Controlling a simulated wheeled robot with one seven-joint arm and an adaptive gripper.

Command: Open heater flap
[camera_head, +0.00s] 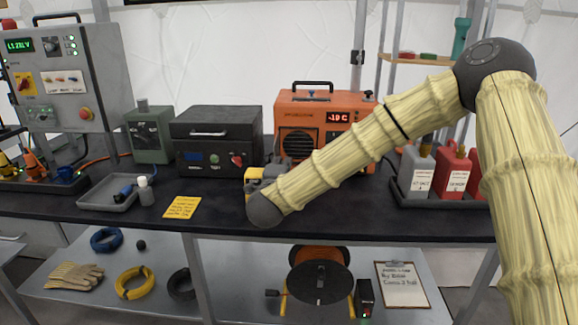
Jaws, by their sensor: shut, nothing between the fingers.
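I cannot tell for certain which one is the heater, and no flap stands visibly open. My gripper (279,163) is shut and empty, near the dark box's right front corner and in front of the orange unit. My wrist and forearm partly hide the gripper and the orange unit's lower front.
A green device (149,134) stands left of the dark box. Red and white jugs (454,171) stand at right. The bench front by the note is clear.

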